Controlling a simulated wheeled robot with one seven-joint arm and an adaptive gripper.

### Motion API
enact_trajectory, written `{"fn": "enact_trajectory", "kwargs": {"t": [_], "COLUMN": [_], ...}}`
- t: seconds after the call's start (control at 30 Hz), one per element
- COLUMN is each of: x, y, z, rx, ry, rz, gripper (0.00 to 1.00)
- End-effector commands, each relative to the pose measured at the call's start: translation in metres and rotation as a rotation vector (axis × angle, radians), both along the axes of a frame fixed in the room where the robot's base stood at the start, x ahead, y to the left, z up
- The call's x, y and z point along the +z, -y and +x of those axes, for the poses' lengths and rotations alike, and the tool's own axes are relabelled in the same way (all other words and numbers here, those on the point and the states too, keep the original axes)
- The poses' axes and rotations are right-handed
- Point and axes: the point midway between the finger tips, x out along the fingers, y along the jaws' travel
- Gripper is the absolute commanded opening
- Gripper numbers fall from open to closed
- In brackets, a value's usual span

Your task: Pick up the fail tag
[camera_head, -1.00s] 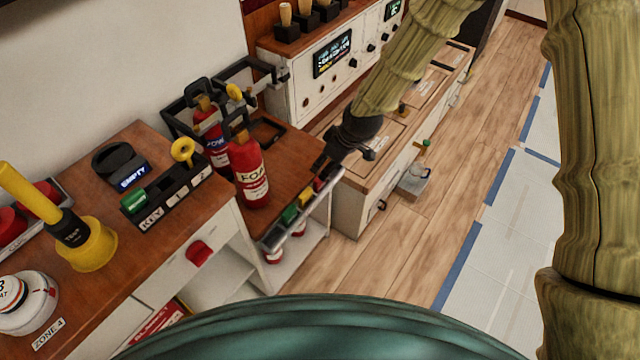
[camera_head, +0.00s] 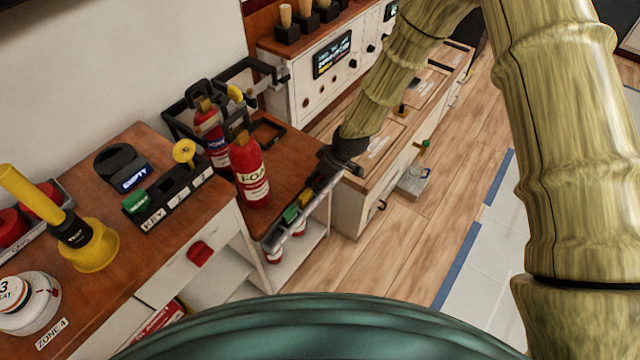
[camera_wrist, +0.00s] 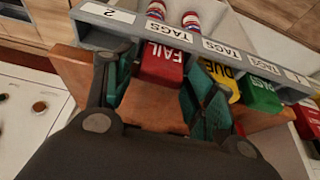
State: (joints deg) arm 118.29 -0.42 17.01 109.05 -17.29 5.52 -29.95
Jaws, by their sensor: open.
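The red fail tag (camera_wrist: 165,64) hangs in a grey tag rail (camera_wrist: 205,45) in the wrist view, its white FAIL lettering showing. My gripper (camera_wrist: 160,84) is open, with one teal-padded finger on each side of the red tag; I cannot tell whether the pads touch it. The right finger stands between the fail tag and the yellow DUE tag (camera_wrist: 226,82). In the head view my gripper (camera_head: 318,184) is over the front edge of the small cart, and it hides the red tag there.
A green PASS tag (camera_wrist: 260,95) hangs beyond the yellow one. Red extinguishers, including a foam one (camera_head: 248,172), stand on the wooden cart top (camera_head: 285,165) left of my gripper. A white cabinet (camera_head: 350,207) is close on the right.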

Motion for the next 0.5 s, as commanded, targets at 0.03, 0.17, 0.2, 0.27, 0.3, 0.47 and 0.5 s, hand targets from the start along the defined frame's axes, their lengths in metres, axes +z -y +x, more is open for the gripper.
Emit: {"fn": "enact_trajectory", "kwargs": {"t": [0.03,0.17,0.2,0.27,0.3,0.47,0.5], "x": [-0.0001,0.0002,0.0002,0.0002,0.0003,0.0004,0.0004], "y": [0.0000,0.0000,0.0000,0.0000,0.0000,0.0000,0.0000], "z": [0.0002,0.0002,0.0002,0.0002,0.0002,0.0003,0.0003], "rx": [0.000,0.000,0.000,0.000,0.000,0.000,0.000], "ry": [0.000,0.000,0.000,0.000,0.000,0.000,0.000], "rz": [0.000,0.000,0.000,0.000,0.000,0.000,0.000], "gripper": [0.55,0.55,0.50,0.39,0.32,0.28,0.28]}}
